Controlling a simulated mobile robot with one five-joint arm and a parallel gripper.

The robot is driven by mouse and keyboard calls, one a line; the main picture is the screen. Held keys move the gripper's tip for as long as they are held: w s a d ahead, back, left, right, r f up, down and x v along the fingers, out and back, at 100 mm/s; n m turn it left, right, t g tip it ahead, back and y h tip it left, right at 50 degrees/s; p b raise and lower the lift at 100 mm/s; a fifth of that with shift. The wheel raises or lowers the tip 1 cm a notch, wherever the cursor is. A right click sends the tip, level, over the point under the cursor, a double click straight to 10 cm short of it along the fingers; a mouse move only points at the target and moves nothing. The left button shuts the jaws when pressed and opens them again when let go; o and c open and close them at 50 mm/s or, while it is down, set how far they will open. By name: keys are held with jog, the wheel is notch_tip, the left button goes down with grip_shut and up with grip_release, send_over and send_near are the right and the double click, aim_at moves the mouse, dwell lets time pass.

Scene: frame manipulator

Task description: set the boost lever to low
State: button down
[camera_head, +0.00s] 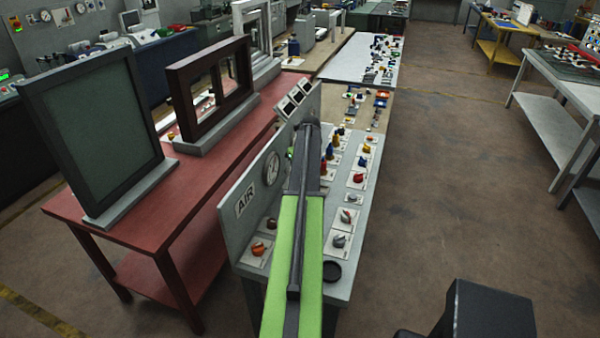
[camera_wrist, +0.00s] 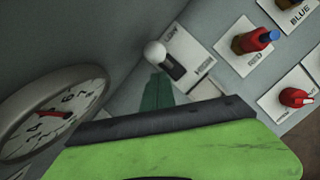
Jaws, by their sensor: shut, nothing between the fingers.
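In the wrist view a lever with a round white knob (camera_wrist: 155,52) and a dark stem stands on a pale label plate (camera_wrist: 196,54). The knob leans toward the plate's upper-left side; its small print is too blurred to read surely. My gripper (camera_wrist: 157,90) is shut and empty, its dark greenish tip just below the knob in the picture; I cannot tell whether they touch. In the head view my gripper (camera_head: 309,130) reaches over the grey control panel (camera_head: 345,270), and I cannot make out the lever there.
A round gauge (camera_wrist: 50,115) is at left in the wrist view, on the panel's upright back. Red-handled controls (camera_wrist: 255,40) (camera_wrist: 296,97) are at right. In the head view a red table (camera_head: 120,225) with framed panels stands left; open floor (camera_head: 450,190) is right.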

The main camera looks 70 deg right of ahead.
jog(key=shift+s+d+r+p, duration=0.2)
jog(key=shift+s+r+p, duration=0.15)
jog(key=shift+r+p, duration=0.45)
jog(key=w+a+r+p, duration=0.1)
jog(key=a+r+p, duration=0.3)
jog(key=r+p, duration=0.6)
jog(key=shift+w+r+p, duration=0.2)
jog(key=shift+r+p, duration=0.2)
